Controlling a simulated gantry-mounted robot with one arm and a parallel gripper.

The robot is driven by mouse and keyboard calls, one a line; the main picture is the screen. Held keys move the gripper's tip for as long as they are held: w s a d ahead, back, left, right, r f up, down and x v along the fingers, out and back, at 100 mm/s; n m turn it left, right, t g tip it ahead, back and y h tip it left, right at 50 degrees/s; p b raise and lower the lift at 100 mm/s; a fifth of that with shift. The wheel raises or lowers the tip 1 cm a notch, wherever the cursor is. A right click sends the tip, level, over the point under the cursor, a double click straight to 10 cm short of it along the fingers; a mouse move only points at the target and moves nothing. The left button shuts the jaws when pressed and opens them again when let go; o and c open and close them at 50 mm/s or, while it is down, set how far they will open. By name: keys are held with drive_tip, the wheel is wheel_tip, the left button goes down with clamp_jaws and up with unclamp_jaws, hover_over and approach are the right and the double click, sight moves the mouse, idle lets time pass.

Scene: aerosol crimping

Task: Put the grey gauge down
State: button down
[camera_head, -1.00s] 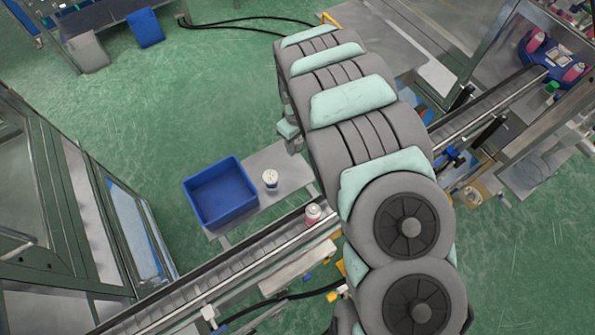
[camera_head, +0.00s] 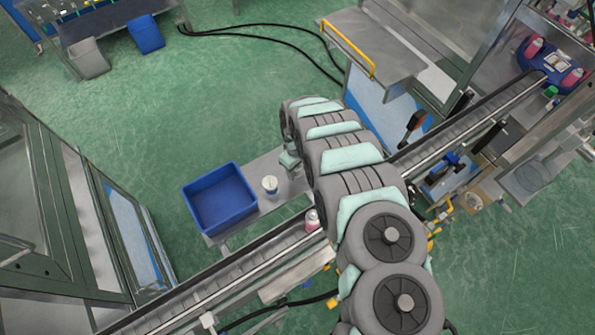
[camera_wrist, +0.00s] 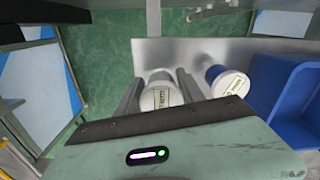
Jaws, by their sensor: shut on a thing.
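The grey gauge (camera_wrist: 160,97), a short cylinder with a pale, lettered round top, is between the two fingers of my gripper (camera_wrist: 160,92) in the wrist view. My gripper is shut on it, above or at the bare metal side shelf (camera_wrist: 150,52); I cannot tell whether the gauge touches the shelf. A second gauge (camera_wrist: 229,84), blue-sided with a white lettered top, stands on the shelf to the right of the held one. It also shows in the head view (camera_head: 270,185). There, the held gauge is hidden by my arm.
A blue bin (camera_head: 220,199) stands on the shelf beside the blue gauge. A conveyor (camera_head: 262,252) runs alongside the shelf, with a pink can (camera_head: 312,221) on it. A steel table with a yellow handle (camera_head: 348,48) stands behind my arm. Green floor lies beyond the shelf.

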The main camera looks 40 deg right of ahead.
sight(298, 173)
drive_tip(key=shift+f, duration=1.35)
drive_tip(key=shift+f, duration=0.2)
drive_tip(key=c, duration=0.7)
unclamp_jaws()
drive_tip(key=shift+w+d+r, duration=0.1)
drive_tip(key=shift+r, duration=0.55)
drive_tip(key=shift+r+b, duration=0.75)
drive_tip(key=shift+r, duration=4.8)
